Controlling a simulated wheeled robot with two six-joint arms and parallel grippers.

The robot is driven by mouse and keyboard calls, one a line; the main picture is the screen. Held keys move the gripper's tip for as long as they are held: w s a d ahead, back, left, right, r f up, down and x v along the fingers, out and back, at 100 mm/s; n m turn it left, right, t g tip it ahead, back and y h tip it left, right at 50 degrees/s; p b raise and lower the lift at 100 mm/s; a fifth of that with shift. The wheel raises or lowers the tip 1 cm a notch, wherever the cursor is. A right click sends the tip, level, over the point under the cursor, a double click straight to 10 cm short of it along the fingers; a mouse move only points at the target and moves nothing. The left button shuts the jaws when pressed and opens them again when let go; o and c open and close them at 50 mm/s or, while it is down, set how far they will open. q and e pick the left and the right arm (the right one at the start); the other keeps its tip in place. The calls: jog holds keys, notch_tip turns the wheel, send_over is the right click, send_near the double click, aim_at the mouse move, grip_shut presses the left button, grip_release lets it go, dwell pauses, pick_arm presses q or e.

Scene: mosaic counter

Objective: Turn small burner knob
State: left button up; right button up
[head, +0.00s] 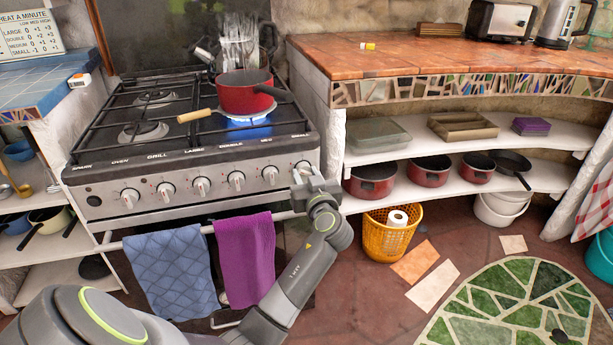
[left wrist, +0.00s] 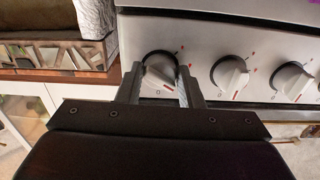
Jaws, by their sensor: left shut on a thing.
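The small burner knob (head: 303,167) is the rightmost knob on the stove's front panel, below the "SMALL" label. My left gripper (head: 308,178) is at this knob and partly covers it in the head view. In the left wrist view, the white knob (left wrist: 160,72) sits between the two fingers of my left gripper (left wrist: 160,84), which is shut on it. The stove (head: 110,178) has several other white knobs in a row to the left. My right gripper is not in view.
A red pot (head: 243,97) stands on a burner with a blue flame, and a wooden handle sticks out beside it. A blue towel (head: 170,270) and a purple towel (head: 246,258) hang on the rail below the knobs. An orange basket (head: 388,240) stands at the right.

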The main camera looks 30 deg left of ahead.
pick_arm(q)
jog(key=m+p, duration=0.1)
jog(key=m, duration=0.2)
jog(key=shift+r, duration=0.15)
jog(key=shift+m+p, duration=0.4)
jog(key=shift+m, duration=0.6)
jog(key=m+p, duration=0.2)
jog(key=m, duration=0.3)
jog(key=shift+p, duration=0.4)
jog(key=shift+m+p, duration=0.45)
jog(key=shift+m, duration=0.45)
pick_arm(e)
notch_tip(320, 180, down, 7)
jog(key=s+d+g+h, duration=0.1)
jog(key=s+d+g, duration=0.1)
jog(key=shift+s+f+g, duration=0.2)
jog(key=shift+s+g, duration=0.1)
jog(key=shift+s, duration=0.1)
pick_arm(q)
jog(key=o, duration=1)
jog(key=shift+c, duration=0.2)
